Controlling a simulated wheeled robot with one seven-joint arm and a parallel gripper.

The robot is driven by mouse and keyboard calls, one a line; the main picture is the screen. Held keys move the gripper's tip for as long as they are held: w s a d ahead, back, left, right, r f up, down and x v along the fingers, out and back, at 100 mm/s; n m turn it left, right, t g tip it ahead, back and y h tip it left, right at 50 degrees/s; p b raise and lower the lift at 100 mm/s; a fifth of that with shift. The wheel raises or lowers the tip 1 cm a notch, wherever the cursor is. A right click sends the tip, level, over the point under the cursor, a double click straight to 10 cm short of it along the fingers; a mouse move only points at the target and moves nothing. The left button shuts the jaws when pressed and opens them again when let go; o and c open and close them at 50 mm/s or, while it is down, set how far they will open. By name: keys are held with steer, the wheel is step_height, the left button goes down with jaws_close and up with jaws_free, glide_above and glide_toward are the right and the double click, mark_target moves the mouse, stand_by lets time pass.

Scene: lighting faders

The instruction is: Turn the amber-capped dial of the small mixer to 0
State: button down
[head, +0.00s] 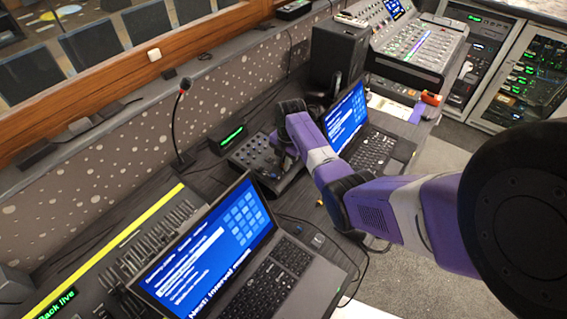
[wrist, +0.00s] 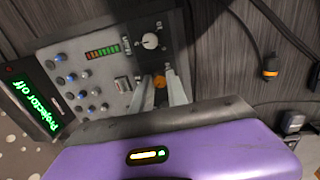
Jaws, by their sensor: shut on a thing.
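The small mixer (wrist: 100,75) is a grey panel with several blue and white knobs, a level meter and a larger white dial near its top right. In the head view the mixer (head: 250,152) sits on the desk between the two laptops, partly covered by my arm. The amber-capped dial (wrist: 160,81) shows between my fingertips in the wrist view. My gripper (wrist: 161,84) is shut on this dial, one finger on each side. The dial's scale marks are too small or hidden to read. In the head view my arm hides the fingertips.
A green-lit "Projector off" display (wrist: 38,98) stands beside the mixer. A laptop (head: 215,250) is in front, another (head: 365,135) behind. A gooseneck microphone (head: 181,125) rises at the wall side. A cable with an orange-ringed plug (wrist: 270,66) lies on the desk.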

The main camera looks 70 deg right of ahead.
steer(key=n, duration=0.6)
steer(key=n+b, duration=0.1)
steer(key=n, duration=0.2)
steer(key=shift+f, duration=0.1)
steer(key=shift+d+f+n+b, duration=0.1)
steer(key=shift+n+b, duration=0.9)
steer(key=shift+b, duration=0.1)
steer(key=n+b, duration=0.2)
steer(key=b, duration=0.2)
steer(key=shift+f, duration=0.1)
steer(key=n+b, duration=0.2)
steer(key=b, duration=0.5)
steer(key=shift+f+n, duration=0.15)
steer(key=shift+n, duration=0.15)
steer(key=n+b, duration=0.1)
steer(key=b, duration=0.4)
steer(key=shift+b, duration=0.3)
steer(key=shift+n+b, duration=0.4)
steer(key=shift+b, duration=0.15)
steer(key=shift+r+n+b, duration=0.3)
steer(key=shift+r+b, duration=0.15)
steer(key=shift+b, duration=0.7)
steer(key=shift+w, duration=0.1)
